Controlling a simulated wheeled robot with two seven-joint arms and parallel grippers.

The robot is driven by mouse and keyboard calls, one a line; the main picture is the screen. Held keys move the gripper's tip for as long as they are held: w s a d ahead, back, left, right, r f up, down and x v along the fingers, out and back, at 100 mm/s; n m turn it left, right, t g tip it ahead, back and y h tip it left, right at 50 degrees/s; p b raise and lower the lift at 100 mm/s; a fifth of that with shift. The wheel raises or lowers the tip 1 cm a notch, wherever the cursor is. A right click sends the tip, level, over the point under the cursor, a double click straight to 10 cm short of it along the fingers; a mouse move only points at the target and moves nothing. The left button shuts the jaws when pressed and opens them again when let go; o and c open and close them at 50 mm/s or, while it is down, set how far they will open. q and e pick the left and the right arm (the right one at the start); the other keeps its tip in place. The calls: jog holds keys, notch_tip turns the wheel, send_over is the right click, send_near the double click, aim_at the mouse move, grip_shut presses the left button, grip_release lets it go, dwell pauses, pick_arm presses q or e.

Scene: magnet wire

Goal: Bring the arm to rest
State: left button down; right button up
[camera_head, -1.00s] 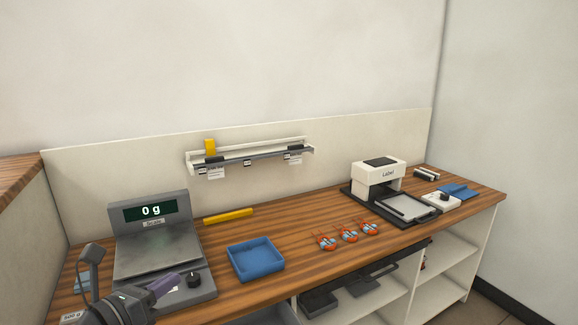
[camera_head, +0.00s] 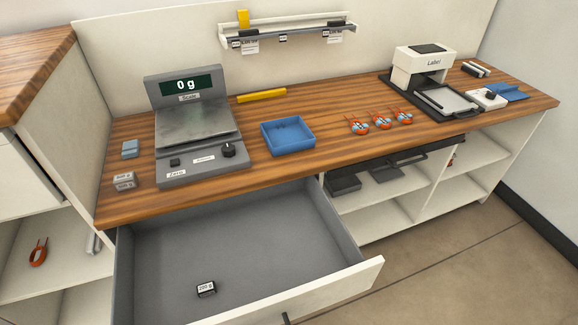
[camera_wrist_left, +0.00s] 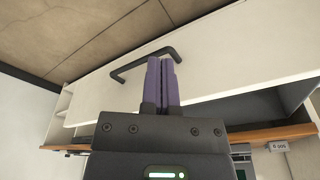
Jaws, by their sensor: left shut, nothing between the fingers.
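My left gripper (camera_wrist_left: 161,82) shows in the left wrist view with its purple fingers pressed together, shut and empty. Behind the fingertips in that view are a dark bar handle (camera_wrist_left: 147,62) and the pale front of a drawer (camera_wrist_left: 205,60); I cannot tell whether they touch. In the head view neither gripper shows. The open drawer (camera_head: 240,240) sticks out below the counter, with one small labelled weight (camera_head: 206,289) lying in it.
On the wooden counter (camera_head: 300,165) stand a scale (camera_head: 195,130) reading 0 g, an empty blue tray (camera_head: 287,136), several orange-and-blue coils (camera_head: 382,121) and a label printer (camera_head: 425,68). Two weights (camera_head: 124,182) sit left of the scale. The open drawer juts over the floor.

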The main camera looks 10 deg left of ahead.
pick_arm(q)
jog(key=s+a+f+g, duration=0.1)
jog(key=s+f, duration=0.3)
jog(key=f, duration=0.4)
jog(key=s+a+f+g, duration=0.1)
jog(key=s+f, duration=0.3)
jog(key=f, duration=0.3)
jog(key=s+a+f, duration=0.2)
jog(key=s+f, duration=0.1)
jog(key=s, duration=0.2)
jog(key=s+a+f+y+b, duration=0.1)
jog(key=s+a+f, duration=0.1)
jog(key=s, duration=0.4)
jog(key=shift+a+f+m+g, duration=0.3)
jog(key=shift+f+m, duration=0.1)
jog(key=shift+f, duration=0.2)
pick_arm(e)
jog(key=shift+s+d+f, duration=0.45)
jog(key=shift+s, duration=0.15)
pick_arm(q)
jog(key=shift+s, duration=0.15)
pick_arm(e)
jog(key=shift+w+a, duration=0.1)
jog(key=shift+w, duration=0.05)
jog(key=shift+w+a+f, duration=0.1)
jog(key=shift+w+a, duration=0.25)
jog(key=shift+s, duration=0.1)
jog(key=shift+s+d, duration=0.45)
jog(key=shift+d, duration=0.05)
